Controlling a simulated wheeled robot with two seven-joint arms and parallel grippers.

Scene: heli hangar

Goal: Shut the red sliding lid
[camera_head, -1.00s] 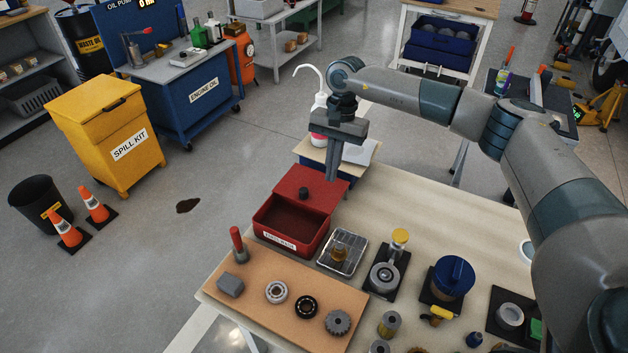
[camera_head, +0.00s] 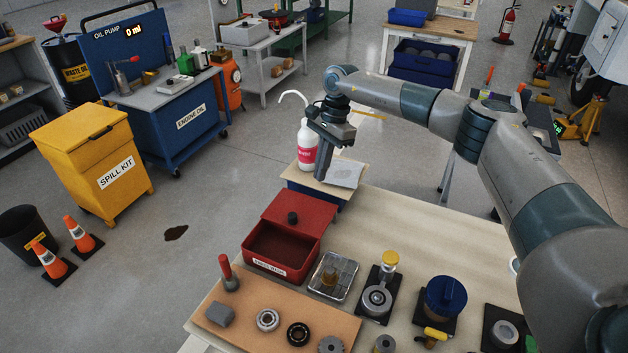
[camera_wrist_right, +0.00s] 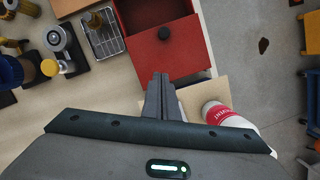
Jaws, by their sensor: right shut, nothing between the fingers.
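The red box (camera_head: 279,265) stands on the bench, with its front part open and its dark inside showing. Its red sliding lid (camera_head: 305,207) covers the rear part and carries a black knob (camera_head: 292,218). The lid (camera_wrist_right: 185,55) and knob (camera_wrist_right: 164,33) also show in the right wrist view. My right gripper (camera_head: 321,178) is shut and empty, behind and above the lid's rear edge. In the right wrist view its fingertips (camera_wrist_right: 160,75) overlap the lid's rear part; contact cannot be told. My left gripper is not in view.
A white bottle with a red label (camera_head: 306,150) stands just behind my right gripper. A wire tray (camera_head: 343,280) and jars are right of the box. A board with bearings (camera_head: 267,319) and a red-handled tool (camera_head: 229,275) lies in front.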

